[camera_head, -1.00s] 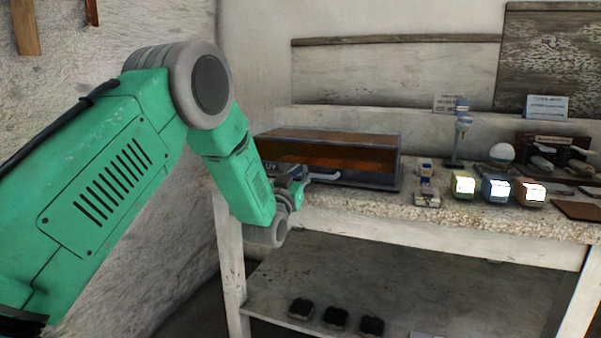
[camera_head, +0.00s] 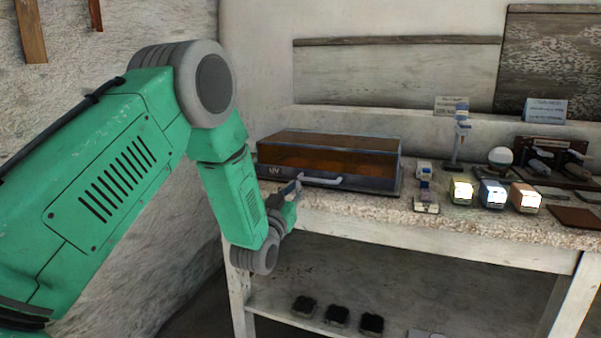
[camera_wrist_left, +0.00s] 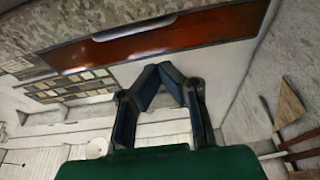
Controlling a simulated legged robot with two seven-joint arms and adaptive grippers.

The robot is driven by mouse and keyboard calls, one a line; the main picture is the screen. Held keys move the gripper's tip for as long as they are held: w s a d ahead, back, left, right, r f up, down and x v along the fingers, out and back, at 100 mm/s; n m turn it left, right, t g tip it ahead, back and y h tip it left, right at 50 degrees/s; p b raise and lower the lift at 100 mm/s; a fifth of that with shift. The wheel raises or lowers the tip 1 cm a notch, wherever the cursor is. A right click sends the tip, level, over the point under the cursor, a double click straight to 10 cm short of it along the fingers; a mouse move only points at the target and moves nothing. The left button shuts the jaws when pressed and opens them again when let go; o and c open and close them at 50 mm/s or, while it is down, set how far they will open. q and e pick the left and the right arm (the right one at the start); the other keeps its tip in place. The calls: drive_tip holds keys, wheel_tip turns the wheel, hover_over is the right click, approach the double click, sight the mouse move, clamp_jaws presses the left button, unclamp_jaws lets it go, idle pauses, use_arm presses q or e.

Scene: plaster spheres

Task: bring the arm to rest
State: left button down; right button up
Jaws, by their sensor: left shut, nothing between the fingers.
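My left gripper (camera_head: 293,188) is at the end of the green arm, in front of the table's left end. Its fingers are shut and empty, near the left end of the handle of the UV box (camera_head: 330,151). I cannot tell from the head view whether they touch it. In the left wrist view my gripper's fingers (camera_wrist_left: 162,70) meet at the tips, and the box's brown panel (camera_wrist_left: 160,42) with its pale handle lies beyond them. My right gripper is not in view.
The stone-topped table (camera_head: 365,203) holds several lit small blocks, a white sphere (camera_head: 501,156) and a small stand (camera_head: 460,135). Black pieces (camera_head: 337,315) lie on the lower shelf (camera_head: 420,300). The rough wall is close to my arm on the left.

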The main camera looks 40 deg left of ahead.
use_arm(q)
drive_tip(key=s+d+f+m+g+h+p, duration=0.1)
drive_tip(key=s+d+f+g+p, duration=0.15)
drive_tip(key=s+f, duration=0.35)
drive_tip(key=s+d+f+g+h+p, duration=0.1)
drive_tip(key=s+d+f+g, duration=0.35)
drive_tip(key=f, duration=0.45)
drive_tip(key=s+d+f+m+g+h+p, duration=0.1)
drive_tip(key=s+d+f+g+h+p, duration=0.15)
drive_tip(key=s+f, duration=0.4)
drive_tip(key=s+d+f+g+p, duration=0.1)
drive_tip(key=s+d+f+g, duration=0.1)
drive_tip(key=s, duration=0.6)
drive_tip(key=s+d+f+g+p, duration=0.1)
drive_tip(key=s+f+g, duration=0.2)
drive_tip(key=s, duration=0.6)
drive_tip(key=s+d+f+m+g, duration=0.1)
drive_tip(key=s+d+f+g, duration=0.1)
drive_tip(key=s+g, duration=0.3)
drive_tip(key=s, duration=0.4)
drive_tip(key=shift+s+d+f+p, duration=0.15)
drive_tip(key=shift+s+d+p, duration=0.05)
drive_tip(key=shift+d+p, duration=0.2)
drive_tip(key=shift+w+g, duration=0.15)
drive_tip(key=shift+g, duration=0.1)
